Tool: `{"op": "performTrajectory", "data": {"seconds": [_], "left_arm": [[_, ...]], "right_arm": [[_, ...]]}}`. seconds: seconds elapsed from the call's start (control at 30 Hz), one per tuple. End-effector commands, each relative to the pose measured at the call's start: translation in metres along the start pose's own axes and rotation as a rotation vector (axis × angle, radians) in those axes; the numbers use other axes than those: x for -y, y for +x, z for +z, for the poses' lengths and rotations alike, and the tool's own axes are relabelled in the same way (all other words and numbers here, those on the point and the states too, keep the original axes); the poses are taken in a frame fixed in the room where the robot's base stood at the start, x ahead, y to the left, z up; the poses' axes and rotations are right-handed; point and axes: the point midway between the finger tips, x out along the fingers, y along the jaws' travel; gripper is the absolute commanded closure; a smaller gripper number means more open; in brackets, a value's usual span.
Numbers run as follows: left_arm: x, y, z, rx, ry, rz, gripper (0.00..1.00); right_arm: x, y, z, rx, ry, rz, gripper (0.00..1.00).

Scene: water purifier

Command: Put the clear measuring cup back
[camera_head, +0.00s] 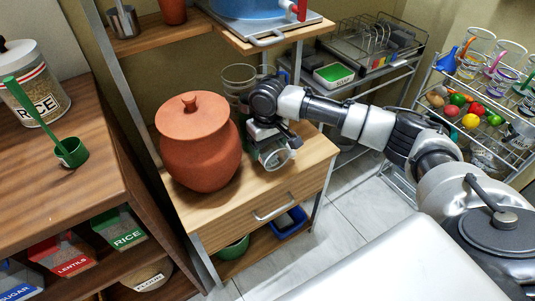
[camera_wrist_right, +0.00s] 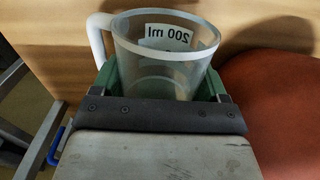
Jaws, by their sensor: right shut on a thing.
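The clear measuring cup (camera_wrist_right: 165,62) has a white rim, a white handle on its left and a "200 ml" label in the right wrist view. My right gripper (camera_wrist_right: 165,90) is shut on it, with the green finger pads at its two sides. In the head view my right gripper (camera_head: 266,135) is over the wooden cabinet top, right of the clay pot, and the cup (camera_head: 277,155) shows below it. I cannot tell whether the cup touches the wood. My left gripper is not in view.
A lidded clay pot (camera_head: 200,145) stands close left of the gripper. A clear glass (camera_head: 239,76) stands behind the pot. The cabinet top (camera_head: 255,190) is bare in front. A rack at right holds several cups, a blue funnel (camera_head: 447,60) and fruit.

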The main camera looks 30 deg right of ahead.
Motion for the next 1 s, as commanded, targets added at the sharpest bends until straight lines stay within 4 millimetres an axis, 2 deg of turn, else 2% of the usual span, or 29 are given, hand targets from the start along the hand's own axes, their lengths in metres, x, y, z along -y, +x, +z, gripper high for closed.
{"op": "performTrajectory", "data": {"seconds": [0.03,0.13,0.5,0.53,0.7,1.0], "left_arm": [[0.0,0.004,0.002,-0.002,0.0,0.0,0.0],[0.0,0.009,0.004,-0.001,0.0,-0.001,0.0],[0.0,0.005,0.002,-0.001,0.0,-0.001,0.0],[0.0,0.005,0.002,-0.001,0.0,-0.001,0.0],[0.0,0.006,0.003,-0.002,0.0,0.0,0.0],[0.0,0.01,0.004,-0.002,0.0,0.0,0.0]], "right_arm": [[0.0,0.012,0.001,0.002,0.0,0.001,0.5],[-0.001,0.026,0.001,0.002,0.0,0.001,0.5],[-0.001,0.028,0.001,0.001,0.0,0.0,0.5],[-0.001,0.029,0.001,0.001,0.0,0.0,0.24],[-0.001,0.029,0.001,0.0,0.0,0.0,0.0],[-0.001,0.027,0.001,-0.001,0.0,0.001,0.0]]}}
